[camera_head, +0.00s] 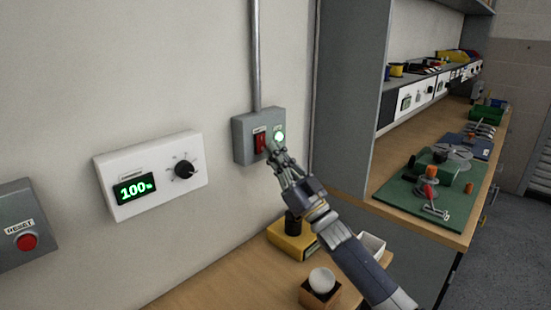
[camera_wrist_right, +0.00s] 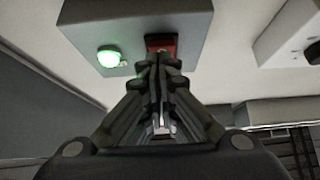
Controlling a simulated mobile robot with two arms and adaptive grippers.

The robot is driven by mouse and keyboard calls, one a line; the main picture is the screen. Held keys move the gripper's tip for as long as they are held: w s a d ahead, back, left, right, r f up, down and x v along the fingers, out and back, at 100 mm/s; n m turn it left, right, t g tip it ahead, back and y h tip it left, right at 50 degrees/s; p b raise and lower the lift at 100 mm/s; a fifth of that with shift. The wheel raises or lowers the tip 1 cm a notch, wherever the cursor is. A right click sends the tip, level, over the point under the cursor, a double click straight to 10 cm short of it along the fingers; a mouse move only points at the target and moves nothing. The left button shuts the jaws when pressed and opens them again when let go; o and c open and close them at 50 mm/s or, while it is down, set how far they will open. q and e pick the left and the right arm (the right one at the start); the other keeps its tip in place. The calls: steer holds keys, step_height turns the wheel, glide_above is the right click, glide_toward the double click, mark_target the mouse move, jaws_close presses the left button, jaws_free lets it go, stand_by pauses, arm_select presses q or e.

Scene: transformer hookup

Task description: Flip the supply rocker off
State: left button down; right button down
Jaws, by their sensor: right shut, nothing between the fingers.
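The supply rocker is a red switch (camera_head: 260,142) on a grey wall box (camera_head: 242,140) under a vertical conduit. A green-white lamp (camera_head: 279,136) glows beside it. My right gripper (camera_head: 276,157) is shut and empty, with its fingertips just below and in front of the box. In the right wrist view the shut fingers (camera_wrist_right: 158,62) point at the red rocker (camera_wrist_right: 161,43) and overlap its lower part; I cannot tell whether they touch it. The lamp (camera_wrist_right: 108,56) glows green there too. My left gripper is not in view.
A white panel (camera_head: 150,175) with a dial and a green "100%" display is on the wall to the left. A grey reset box (camera_head: 22,215) is at far left. Below are a yellow block (camera_head: 290,238) and a white ball (camera_head: 322,280) on a wooden stand. A grey shelf side (camera_head: 346,95) stands right.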

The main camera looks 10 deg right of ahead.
steer(key=shift+w+a+f+b, duration=0.25)
steer(key=shift+w+f+b, duration=0.1)
steer(key=shift+b, duration=0.3)
steer(key=shift+d, duration=0.1)
steer(key=shift+r, duration=0.1)
steer(key=shift+s+d, duration=0.1)
steer(key=shift+r+p, duration=0.15)
steer(key=shift+p, duration=0.2)
